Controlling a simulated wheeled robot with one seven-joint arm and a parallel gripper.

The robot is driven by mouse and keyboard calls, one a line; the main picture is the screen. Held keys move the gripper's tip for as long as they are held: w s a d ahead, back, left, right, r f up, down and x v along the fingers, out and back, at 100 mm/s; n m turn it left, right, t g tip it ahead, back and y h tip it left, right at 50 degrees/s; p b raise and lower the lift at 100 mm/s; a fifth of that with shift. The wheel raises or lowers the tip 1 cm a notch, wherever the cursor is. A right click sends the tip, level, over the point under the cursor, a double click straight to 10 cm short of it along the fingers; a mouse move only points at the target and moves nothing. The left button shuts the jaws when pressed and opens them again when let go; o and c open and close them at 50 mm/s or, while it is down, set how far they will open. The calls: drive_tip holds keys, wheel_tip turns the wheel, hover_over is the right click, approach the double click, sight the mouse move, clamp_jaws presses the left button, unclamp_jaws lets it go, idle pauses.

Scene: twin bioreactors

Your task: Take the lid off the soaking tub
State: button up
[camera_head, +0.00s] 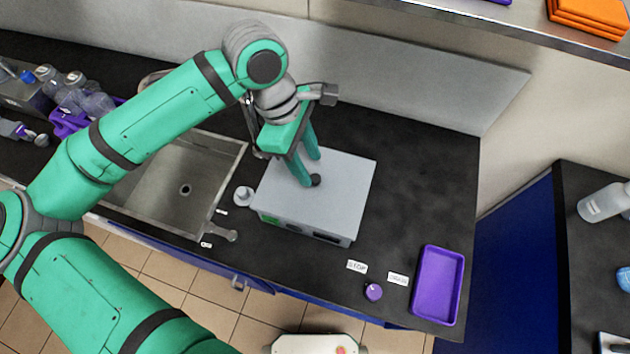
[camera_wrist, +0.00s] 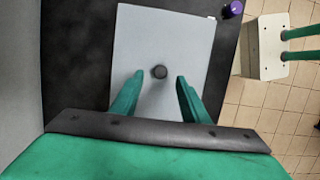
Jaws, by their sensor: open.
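The soaking tub (camera_head: 300,228) is a grey box on the black counter, right of the sink. Its flat light-grey lid (camera_head: 345,185) lies on top and covers it. A small round dark knob (camera_head: 315,181) stands on the lid; it also shows in the wrist view (camera_wrist: 159,72). My gripper (camera_head: 310,170) is above the lid, pointing down. In the wrist view my gripper (camera_wrist: 156,80) is open, with one green finger on each side of the knob's line and a gap to both. I cannot tell how high the fingertips are above the lid.
A steel sink (camera_head: 185,190) is left of the tub. A purple tray (camera_head: 438,285), small white labels (camera_head: 357,266) and a purple-capped item (camera_head: 373,291) lie to the right, near the front edge. Bottles (camera_head: 85,95) stand far left.

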sight(316, 178)
drive_tip(key=x, duration=0.4)
drive_tip(key=shift+s+f, duration=0.1)
clamp_jaws()
